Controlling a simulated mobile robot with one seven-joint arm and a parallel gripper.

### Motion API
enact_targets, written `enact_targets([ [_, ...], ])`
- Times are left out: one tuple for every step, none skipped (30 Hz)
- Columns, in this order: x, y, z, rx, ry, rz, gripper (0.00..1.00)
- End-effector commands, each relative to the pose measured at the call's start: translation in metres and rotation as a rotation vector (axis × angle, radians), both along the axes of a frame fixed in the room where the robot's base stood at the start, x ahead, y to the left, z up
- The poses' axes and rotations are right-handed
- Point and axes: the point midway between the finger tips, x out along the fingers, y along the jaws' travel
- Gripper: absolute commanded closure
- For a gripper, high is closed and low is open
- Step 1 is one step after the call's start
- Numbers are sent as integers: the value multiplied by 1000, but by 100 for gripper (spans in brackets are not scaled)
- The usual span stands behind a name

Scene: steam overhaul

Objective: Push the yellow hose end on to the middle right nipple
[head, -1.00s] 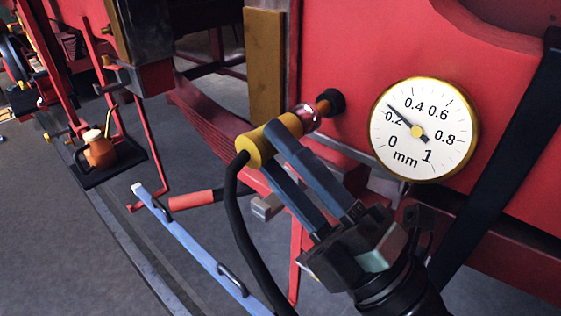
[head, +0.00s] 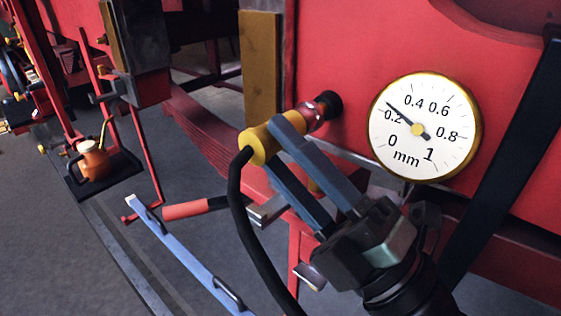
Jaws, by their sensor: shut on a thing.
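The yellow hose end (head: 259,144) is a yellow cylinder with a black hose (head: 238,200) hanging from its near end. My gripper (head: 278,146) is shut on it, with blue-grey fingers on either side. The far end of the hose end meets a nipple (head: 314,111) with a reddish, shiny collar, which sticks out of a dark round base (head: 330,103) on the red wall. The hose end lies roughly in line with the nipple. I cannot tell how far it is on, as a finger hides part of the joint.
A round dial gauge (head: 425,129) marked in mm stands close right of my gripper. A brown post (head: 260,70) rises behind the hose end. An orange oil can (head: 93,162) stands on a dark tray.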

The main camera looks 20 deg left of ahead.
Motion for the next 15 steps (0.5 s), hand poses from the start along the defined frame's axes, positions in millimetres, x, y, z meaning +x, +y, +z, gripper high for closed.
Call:
enact_targets([
  [1, 0, -1, 1, -1, 0, 100],
  [2, -1, -1, 1, -1, 0, 100],
  [2, -1, -1, 1, -1, 0, 100],
  [3, -1, -1, 1, -1, 0, 100],
  [4, -1, -1, 0, -2, 0, 100],
  [5, -2, -1, 1, -2, 0, 100],
  [5, -2, -1, 2, -1, 1, 100],
  [6, -2, -1, 2, -1, 0, 100],
  [7, -3, -1, 2, -1, 0, 100],
  [7, -3, -1, 2, -1, 0, 100],
  [8, -3, -1, 1, 0, 0, 100],
  [9, -3, -1, 1, -1, 0, 100],
  [10, -4, -1, 1, -1, 0, 100],
  [10, -4, -1, 1, -1, 0, 100],
  [11, -4, -1, 1, -1, 0, 100],
])
